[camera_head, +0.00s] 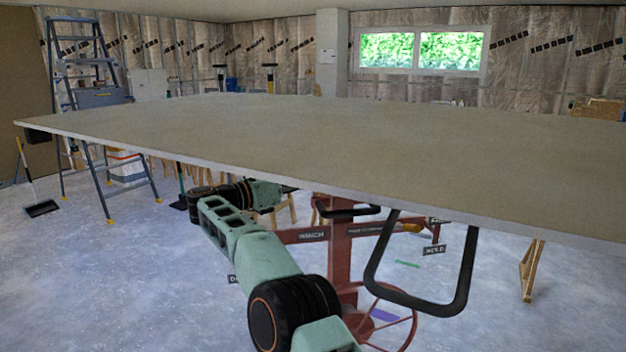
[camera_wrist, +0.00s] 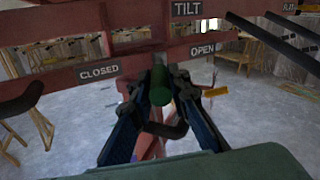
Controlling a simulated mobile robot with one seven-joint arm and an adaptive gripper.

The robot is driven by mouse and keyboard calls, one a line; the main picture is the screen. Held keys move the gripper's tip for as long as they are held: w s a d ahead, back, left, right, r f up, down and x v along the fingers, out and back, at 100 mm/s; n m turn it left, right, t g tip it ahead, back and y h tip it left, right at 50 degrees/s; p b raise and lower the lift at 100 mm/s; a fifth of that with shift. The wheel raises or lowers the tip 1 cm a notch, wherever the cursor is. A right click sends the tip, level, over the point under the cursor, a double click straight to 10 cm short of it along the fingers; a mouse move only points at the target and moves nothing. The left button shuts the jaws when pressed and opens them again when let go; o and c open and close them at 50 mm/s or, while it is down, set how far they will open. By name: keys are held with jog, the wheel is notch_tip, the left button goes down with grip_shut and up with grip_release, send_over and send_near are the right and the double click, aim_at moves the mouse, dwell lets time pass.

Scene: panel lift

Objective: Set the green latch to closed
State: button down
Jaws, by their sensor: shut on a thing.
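The green latch (camera_wrist: 160,94) shows in the middle of the wrist view as a short, rounded green grip seen nearly end-on. It sits in front of the red frame, below and between the CLOSED plate (camera_wrist: 98,72) on the left and the OPEN plate (camera_wrist: 202,50) on the right. My gripper (camera_wrist: 168,86) is shut on the green latch, one dark finger on each side. In the head view my arm reaches under the large panel (camera_head: 330,140), and the gripper and latch cannot be made out there.
The red lift (camera_head: 345,250) stands under the panel, with a black bent handle (camera_head: 435,305) and a red wheel (camera_head: 408,330). A TILT plate (camera_wrist: 187,8) is above the latch. A stepladder (camera_head: 85,80) stands at the left; the floor in the left foreground is clear.

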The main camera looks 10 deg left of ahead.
jog(key=shift+r, duration=0.15)
jog(key=c, duration=1.8)
grip_release()
jog(key=shift+a, duration=0.1)
jog(key=v, duration=1.2)
